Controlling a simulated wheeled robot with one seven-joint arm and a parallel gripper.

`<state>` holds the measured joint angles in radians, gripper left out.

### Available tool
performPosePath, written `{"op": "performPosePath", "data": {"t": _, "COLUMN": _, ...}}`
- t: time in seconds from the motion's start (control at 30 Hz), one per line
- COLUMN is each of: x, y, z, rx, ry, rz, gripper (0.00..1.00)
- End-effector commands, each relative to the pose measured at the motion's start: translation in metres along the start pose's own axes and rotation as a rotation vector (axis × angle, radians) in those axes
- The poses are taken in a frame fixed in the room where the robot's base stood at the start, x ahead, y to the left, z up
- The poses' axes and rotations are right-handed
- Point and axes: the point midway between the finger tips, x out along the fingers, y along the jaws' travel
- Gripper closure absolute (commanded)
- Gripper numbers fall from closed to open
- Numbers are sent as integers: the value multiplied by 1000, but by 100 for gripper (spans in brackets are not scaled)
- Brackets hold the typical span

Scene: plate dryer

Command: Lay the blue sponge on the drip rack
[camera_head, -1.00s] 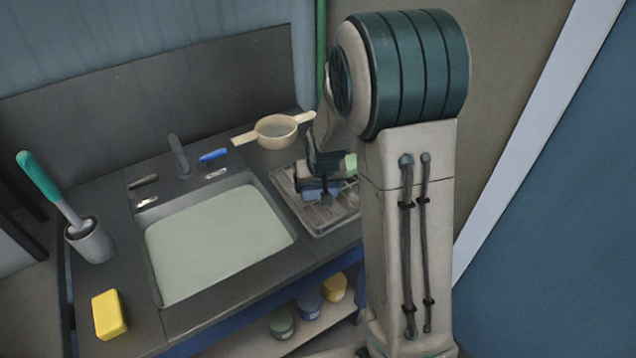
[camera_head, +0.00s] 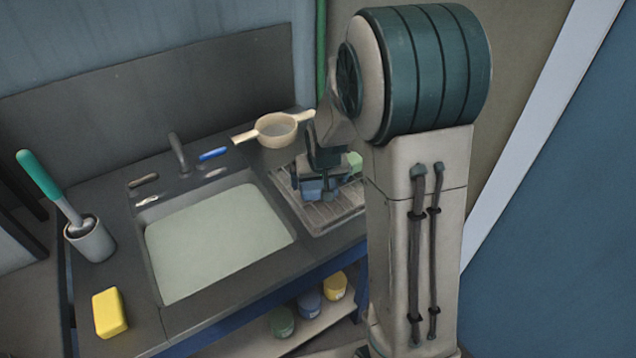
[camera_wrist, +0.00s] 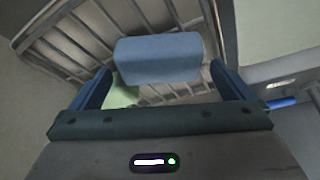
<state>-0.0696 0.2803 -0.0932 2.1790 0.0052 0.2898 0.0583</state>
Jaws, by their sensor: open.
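The blue sponge (camera_wrist: 158,60) shows in the wrist view between and just beyond my fingertips, with the rack's bars behind it. In the head view the sponge (camera_head: 312,189) is a small blue patch below my gripper (camera_head: 313,178), over the left part of the drip rack (camera_head: 332,216). My gripper (camera_wrist: 160,72) is open, one finger on each side of the sponge. The drip rack (camera_wrist: 185,14) is metal, with parallel bars. Whether the sponge rests on the bars is hard to tell.
A pale green item (camera_head: 354,162) is at the rack's far side, partly hidden by my gripper. A cream strainer (camera_head: 277,128) lies behind the rack. The sink (camera_head: 215,240) is left of it. A yellow sponge (camera_head: 109,313) and a brush holder (camera_head: 91,240) stand far left.

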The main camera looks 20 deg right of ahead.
Motion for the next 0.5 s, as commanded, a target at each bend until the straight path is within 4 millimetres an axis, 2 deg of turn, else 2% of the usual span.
{"op": "performPosePath", "data": {"t": 0.3, "x": -59, "y": 0, "z": -1, "rx": 0, "ry": 4, "rz": -1, "gripper": 0}}
{"op": "performPosePath", "data": {"t": 0.5, "x": -86, "y": 0, "z": 0, "rx": 0, "ry": 3, "rz": -1, "gripper": 0}}
